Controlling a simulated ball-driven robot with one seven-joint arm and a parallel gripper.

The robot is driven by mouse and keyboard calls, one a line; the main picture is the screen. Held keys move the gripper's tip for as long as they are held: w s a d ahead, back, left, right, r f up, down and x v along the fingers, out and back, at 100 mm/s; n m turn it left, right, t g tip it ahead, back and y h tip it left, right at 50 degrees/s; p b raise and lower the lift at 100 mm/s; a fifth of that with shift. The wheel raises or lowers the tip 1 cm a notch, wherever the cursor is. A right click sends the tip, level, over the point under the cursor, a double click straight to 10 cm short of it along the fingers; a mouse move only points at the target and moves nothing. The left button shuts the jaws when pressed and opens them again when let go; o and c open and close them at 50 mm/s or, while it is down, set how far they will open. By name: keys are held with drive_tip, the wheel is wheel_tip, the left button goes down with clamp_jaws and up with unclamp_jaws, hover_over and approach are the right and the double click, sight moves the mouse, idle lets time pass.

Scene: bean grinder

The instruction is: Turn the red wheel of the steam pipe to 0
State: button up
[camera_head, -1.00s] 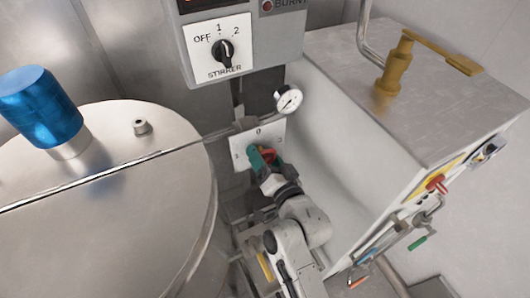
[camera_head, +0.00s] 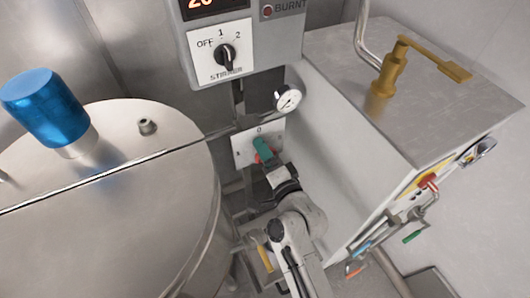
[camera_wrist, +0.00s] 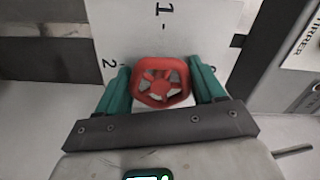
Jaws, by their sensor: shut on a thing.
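The red wheel (camera_wrist: 162,82) sits between the two green fingers of my gripper (camera_wrist: 160,68) in the wrist view. The gripper is shut on its rim from both sides. The white dial plate (camera_wrist: 125,25) behind it shows a 1 at the top and a 2 at the left in this rolled view. In the head view my gripper (camera_head: 262,146) is at the dial plate (camera_head: 240,149), just below the 0 mark, and hides most of the wheel. Only a bit of red shows there. I cannot tell which number the wheel points to.
A pressure gauge (camera_head: 288,99) sits just above the plate. The control box with the stirrer knob (camera_head: 225,54) is higher up. A large metal drum (camera_head: 165,215) with a blue cylinder (camera_head: 43,106) stands at left, and a metal cabinet (camera_head: 440,90) with a yellow handle (camera_head: 388,75) at right.

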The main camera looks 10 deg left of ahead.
drive_tip(key=shift+s+f, duration=0.1)
drive_tip(key=shift+f, duration=0.1)
drive_tip(key=o, duration=0.7)
drive_tip(key=shift+o, duration=1.4)
drive_tip(key=shift+r, duration=0.1)
drive_tip(key=b+v, duration=0.2)
drive_tip(key=v, duration=0.8)
drive_tip(key=shift+s+d+b, duration=0.25)
drive_tip(key=shift+s+b, duration=0.05)
